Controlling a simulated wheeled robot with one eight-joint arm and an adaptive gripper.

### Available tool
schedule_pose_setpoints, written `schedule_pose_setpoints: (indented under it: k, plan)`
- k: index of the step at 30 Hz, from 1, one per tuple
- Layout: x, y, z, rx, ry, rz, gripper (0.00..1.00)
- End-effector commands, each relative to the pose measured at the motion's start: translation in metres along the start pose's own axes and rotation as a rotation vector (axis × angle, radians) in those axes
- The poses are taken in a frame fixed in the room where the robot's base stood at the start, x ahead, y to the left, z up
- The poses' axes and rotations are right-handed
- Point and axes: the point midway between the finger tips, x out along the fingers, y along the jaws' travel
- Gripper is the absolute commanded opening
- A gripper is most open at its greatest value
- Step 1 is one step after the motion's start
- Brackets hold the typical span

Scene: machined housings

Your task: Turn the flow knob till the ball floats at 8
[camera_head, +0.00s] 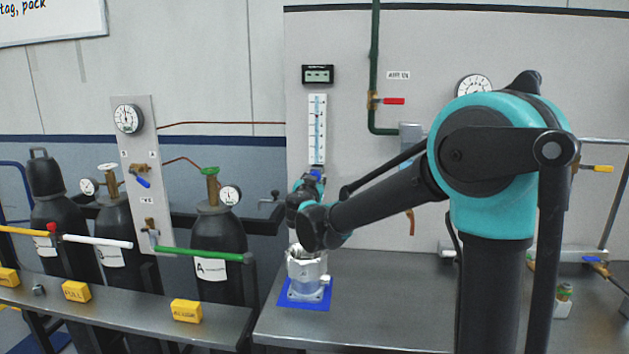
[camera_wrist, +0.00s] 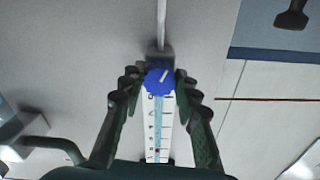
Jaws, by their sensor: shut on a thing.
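The blue flow knob (camera_wrist: 158,81) with a white pointer line sits between my fingertips in the wrist view. My gripper (camera_wrist: 158,84) is shut on it, one finger at each side. In that view the white pointer slants up and to the right. The flowmeter (camera_wrist: 165,125) runs down from the knob with a scale and a pale blue tube. A small dark red ball (camera_wrist: 157,150) shows low in the tube, far from the knob; the numerals are too small to read surely. In the head view the flowmeter (camera_head: 317,128) hangs upright on the wall, with my gripper (camera_head: 313,178) at its lower end.
A small black display (camera_head: 318,75) is above the flowmeter. A green pipe with a red-handled valve (camera_head: 392,101) runs to its right. A metal housing on a blue mat (camera_head: 292,302) stands on the bench below my gripper. Gas cylinders (camera_head: 214,237) stand at the left.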

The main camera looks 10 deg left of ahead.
Motion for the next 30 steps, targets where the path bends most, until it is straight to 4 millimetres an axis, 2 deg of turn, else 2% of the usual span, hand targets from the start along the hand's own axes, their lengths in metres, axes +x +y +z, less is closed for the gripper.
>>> schedule_pose_setpoints:
  k: [12,27,28,30]
  plan:
    - [-0.0009,0.0006,0.0012,0.165,-0.002,0.001,0.02]
    - [-0.0009,0.0005,0.0012,0.18,-0.002,0.001,0.02]
    - [-0.0009,0.0005,0.0012,0.18,-0.002,0.001,0.34]
    - [-0.0008,0.0004,0.001,0.179,-0.002,0.001,0.42]
